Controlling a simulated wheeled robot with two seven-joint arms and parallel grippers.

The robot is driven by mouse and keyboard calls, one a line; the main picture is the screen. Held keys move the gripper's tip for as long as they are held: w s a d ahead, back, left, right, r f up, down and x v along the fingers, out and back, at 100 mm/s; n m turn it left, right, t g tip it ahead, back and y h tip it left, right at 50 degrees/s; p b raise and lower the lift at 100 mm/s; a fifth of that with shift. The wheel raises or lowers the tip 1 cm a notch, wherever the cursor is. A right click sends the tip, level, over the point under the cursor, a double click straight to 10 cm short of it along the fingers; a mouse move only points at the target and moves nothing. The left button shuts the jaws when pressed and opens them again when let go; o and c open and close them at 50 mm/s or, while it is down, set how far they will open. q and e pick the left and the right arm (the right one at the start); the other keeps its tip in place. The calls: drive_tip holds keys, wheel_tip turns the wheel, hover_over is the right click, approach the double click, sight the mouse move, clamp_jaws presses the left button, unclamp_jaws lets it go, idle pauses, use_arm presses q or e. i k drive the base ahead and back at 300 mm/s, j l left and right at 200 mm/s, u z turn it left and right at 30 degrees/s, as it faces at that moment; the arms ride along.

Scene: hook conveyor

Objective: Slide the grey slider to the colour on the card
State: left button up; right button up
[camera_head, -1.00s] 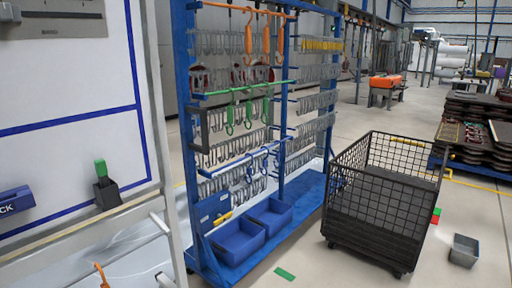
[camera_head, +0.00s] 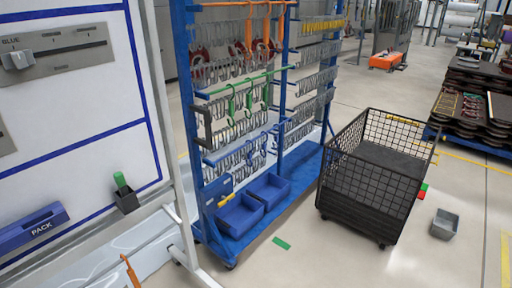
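The grey slider (camera_head: 18,60) is a pale grey knob on a grey track panel (camera_head: 70,50) on the white board at the upper left. It sits at the left part of the track that shows, near the printed word BLUE. The track's left side is cut off by the picture edge. No card on the board shows a colour that I can make out. A flat green piece (camera_head: 281,243) lies on the floor; I cannot tell whether it is the card. Neither of my grippers is in view.
A blue PACK box (camera_head: 30,231) and a dark holder with a green-topped item (camera_head: 124,191) are on the board. A blue hook rack (camera_head: 195,150) stands right of it. A black mesh cart (camera_head: 370,180) and grey bin (camera_head: 444,224) stand on the floor at right.

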sight(18, 60)
drive_tip(key=u, duration=1.25)
